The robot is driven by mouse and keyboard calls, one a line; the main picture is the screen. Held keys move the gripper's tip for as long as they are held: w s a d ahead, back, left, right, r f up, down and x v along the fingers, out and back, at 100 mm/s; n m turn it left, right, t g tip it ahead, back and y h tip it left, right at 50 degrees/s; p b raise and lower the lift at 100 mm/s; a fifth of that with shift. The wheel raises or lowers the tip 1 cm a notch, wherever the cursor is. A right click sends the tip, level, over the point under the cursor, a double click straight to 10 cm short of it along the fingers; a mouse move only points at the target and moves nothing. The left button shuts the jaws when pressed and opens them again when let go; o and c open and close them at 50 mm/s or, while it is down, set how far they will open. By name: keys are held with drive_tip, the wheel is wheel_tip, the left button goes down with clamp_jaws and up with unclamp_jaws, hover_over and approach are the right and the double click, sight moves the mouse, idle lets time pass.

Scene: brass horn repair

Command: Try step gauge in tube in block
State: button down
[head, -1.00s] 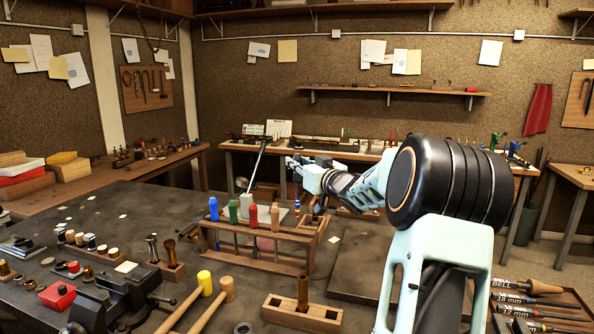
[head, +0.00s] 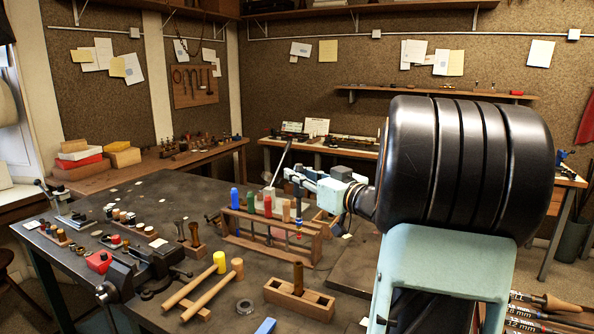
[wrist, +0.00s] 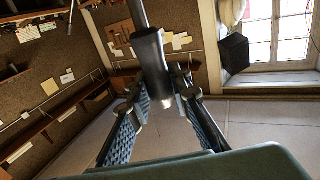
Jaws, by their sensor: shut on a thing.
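My gripper (head: 297,180) is shut on the dark handle (wrist: 151,60) of the step gauge and holds it above the right end of the tool rack. The gauge (head: 298,216) hangs down, with red and blue bands low on it. In the wrist view its metal rod runs out of the top edge, so its tip is hidden there. The wooden block (head: 318,305) lies on the bench, nearer the camera and below the gauge. A brown tube (head: 298,276) stands upright in it, apart from the gauge.
The wooden rack (head: 245,240) holds several coloured-handled tools, close beside the gauge. Two mallets (head: 200,290), a grey ring (head: 244,306) and a vise (head: 155,262) lie left of the block. A blue piece (head: 265,326) lies at the front edge.

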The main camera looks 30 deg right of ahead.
sight(297, 198)
drive_tip(key=shift+s+a+r+y, duration=0.1)
drive_tip(key=shift+s+a+y, duration=0.2)
drive_tip(key=shift+s+a, duration=0.3)
drive_tip(key=shift+d, duration=0.1)
drive_tip(key=shift+s+f+b, duration=0.1)
drive_tip(key=shift+f+b, duration=1.55)
drive_tip(key=shift+f, duration=1.35)
drive_tip(key=shift+f+b, duration=0.85)
drive_tip(key=shift+f, duration=0.95)
wheel_tip(297, 198, up, 10)
drive_tip(key=p, duration=0.8)
drive_tip(key=shift+r+p, duration=0.25)
drive_tip(key=shift+p, duration=0.15)
idle(0.3)
idle(0.5)
